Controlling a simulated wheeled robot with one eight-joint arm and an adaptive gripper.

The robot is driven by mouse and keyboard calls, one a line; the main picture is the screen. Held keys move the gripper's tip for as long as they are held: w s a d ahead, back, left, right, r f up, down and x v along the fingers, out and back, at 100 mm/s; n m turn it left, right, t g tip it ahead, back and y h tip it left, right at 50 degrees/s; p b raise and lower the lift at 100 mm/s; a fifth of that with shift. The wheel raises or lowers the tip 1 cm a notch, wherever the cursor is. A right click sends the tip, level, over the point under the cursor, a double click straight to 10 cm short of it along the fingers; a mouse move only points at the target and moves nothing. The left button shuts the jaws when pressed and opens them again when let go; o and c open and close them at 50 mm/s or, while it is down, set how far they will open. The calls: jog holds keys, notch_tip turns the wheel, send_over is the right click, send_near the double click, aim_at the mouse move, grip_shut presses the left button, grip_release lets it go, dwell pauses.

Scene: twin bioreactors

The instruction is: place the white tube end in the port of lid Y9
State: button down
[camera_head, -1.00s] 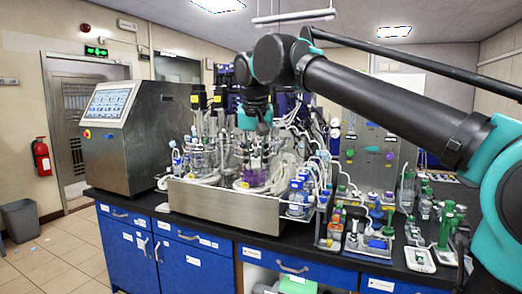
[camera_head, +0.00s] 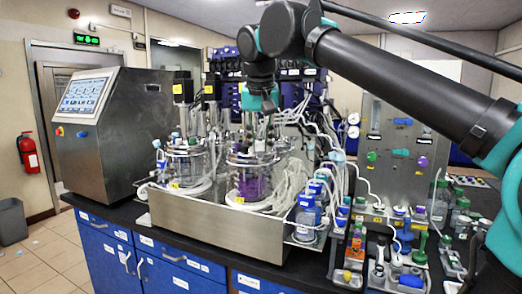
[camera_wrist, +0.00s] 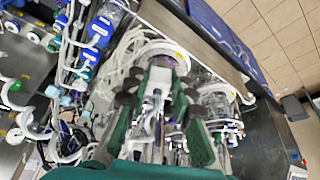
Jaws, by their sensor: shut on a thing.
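My gripper (camera_head: 262,108) points down over the right-hand glass vessel (camera_head: 250,182), which holds purple liquid. In the wrist view my gripper (camera_wrist: 160,92) has green fingers shut around a thin white piece, which looks like the white tube end (camera_wrist: 157,98). Its tip is hidden among the fittings below. The lid (camera_head: 252,157) of this vessel carries several upright fittings and tubes. The left-hand vessel (camera_head: 188,165) has a similar lid. The label Y9 cannot be read on either lid, and I cannot tell whether the tube end touches a port.
Both vessels stand in a steel tray (camera_head: 215,225) on the black bench. Loose white tubes (camera_head: 290,185) crowd its right side. Bottles (camera_head: 306,215) and a rack of small items stand further right. A control cabinet (camera_head: 110,130) with a screen stands left.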

jog(key=w+f, duration=0.1)
jog(key=w, duration=0.7)
jog(key=w+a+f, duration=0.1)
jog(key=w+f, duration=0.1)
jog(key=w, duration=0.7)
jog(key=shift+w+a+f, duration=0.25)
jog(key=shift+a+f, duration=0.05)
jog(key=shift+f, duration=0.15)
jog(key=c, duration=1.6)
grip_release()
jog(key=v, duration=1.2)
jog(key=shift+w+r, duration=0.1)
jog(key=shift+r, duration=0.15)
